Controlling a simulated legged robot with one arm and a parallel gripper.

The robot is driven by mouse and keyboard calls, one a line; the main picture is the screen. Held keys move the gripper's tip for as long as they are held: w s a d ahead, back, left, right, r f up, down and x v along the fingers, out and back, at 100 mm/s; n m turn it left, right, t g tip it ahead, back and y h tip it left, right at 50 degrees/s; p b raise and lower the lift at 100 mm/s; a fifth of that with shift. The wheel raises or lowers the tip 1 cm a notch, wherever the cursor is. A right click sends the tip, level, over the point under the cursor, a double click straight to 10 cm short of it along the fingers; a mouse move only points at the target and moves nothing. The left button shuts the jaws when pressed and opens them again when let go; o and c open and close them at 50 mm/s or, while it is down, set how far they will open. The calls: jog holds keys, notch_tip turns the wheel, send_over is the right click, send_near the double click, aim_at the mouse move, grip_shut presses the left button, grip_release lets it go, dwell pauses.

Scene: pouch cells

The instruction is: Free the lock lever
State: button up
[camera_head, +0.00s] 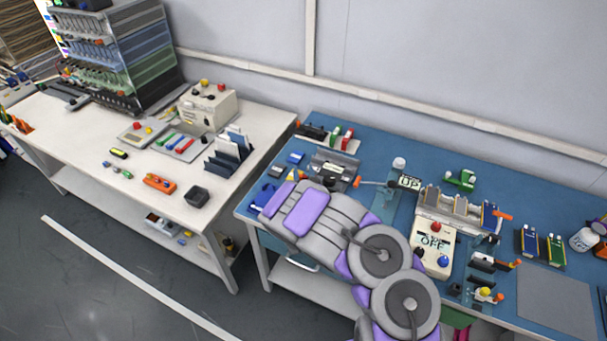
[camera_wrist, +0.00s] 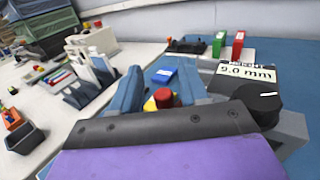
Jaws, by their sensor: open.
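My gripper (camera_wrist: 160,88) shows in the wrist view with its two blue fingers apart. A small red knob (camera_wrist: 163,98) and a yellow piece (camera_wrist: 150,105) show between the fingers; I cannot tell whether either is touched. In the head view my gripper (camera_head: 278,188) is over the left end of the blue bench, partly hidden by my arm. An orange-handled lever (camera_head: 369,183) sticks out left from a post beside a sign reading UP (camera_head: 410,182). Other orange handles are at a fixture (camera_head: 502,215) and a small device (camera_head: 514,264). I cannot tell which is the lock lever.
A grey device with a 9.0 mm display (camera_wrist: 245,72) and black dial (camera_wrist: 258,97) stands close right of my gripper. A blue block (camera_wrist: 164,75) lies beyond it. A control box reading OFF (camera_head: 433,247) stands near my arm. A grey mat (camera_head: 555,300) is bare.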

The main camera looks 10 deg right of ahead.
jog(key=shift+d, duration=0.25)
jog(key=c, duration=0.4)
jog(key=shift+a, duration=0.1)
grip_shut()
